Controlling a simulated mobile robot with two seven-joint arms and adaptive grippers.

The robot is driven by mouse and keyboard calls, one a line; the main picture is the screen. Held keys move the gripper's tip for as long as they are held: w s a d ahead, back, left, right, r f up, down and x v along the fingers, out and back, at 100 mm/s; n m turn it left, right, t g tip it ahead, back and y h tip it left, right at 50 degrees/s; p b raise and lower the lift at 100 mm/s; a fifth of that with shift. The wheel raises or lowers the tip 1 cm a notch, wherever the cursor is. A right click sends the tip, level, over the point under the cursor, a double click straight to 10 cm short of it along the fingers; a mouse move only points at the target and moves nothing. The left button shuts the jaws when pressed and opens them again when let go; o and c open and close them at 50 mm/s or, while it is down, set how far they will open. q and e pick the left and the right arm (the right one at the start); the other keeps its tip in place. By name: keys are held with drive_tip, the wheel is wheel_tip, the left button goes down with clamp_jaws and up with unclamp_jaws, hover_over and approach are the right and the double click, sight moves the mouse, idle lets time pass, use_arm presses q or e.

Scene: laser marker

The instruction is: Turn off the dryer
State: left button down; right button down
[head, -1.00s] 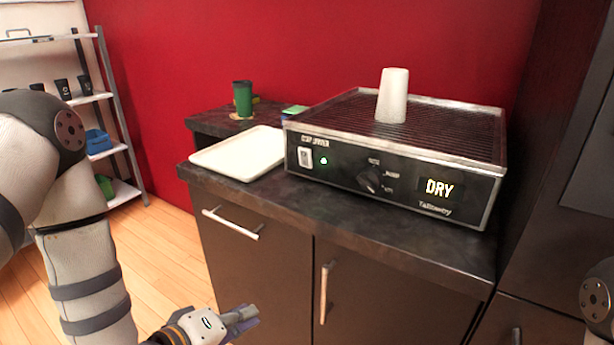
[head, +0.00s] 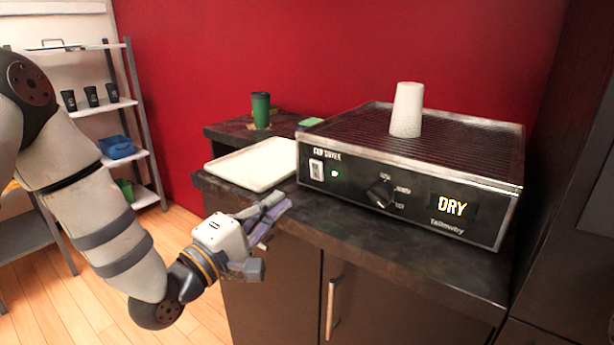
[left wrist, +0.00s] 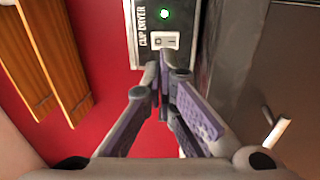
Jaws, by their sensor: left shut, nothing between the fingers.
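The cup dryer (head: 365,183) is a black box with a metal-rimmed grill top, standing on the dark counter. Its green light is lit and its display (head: 453,207) reads DRY. The white rocker switch (head: 317,170) is at the left of its front, with a dark knob (head: 380,194) to the right. My left gripper (head: 280,203) is shut and empty, in front of the counter edge, below and left of the switch and apart from it. In the left wrist view the switch (left wrist: 164,40) lies just beyond the fingertips (left wrist: 163,66). My right gripper is not in view.
A speckled white cup (head: 407,110) stands upside down on the dryer. A white tray (head: 255,164) lies left of the dryer, close to my left gripper. A green cup (head: 260,110) stands behind the tray. A shelf rack (head: 128,110) stands at the far left.

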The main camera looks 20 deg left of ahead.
sight(316, 168)
use_arm(q)
drive_tip(key=x, duration=1)
drive_tip(key=shift+b, duration=0.3)
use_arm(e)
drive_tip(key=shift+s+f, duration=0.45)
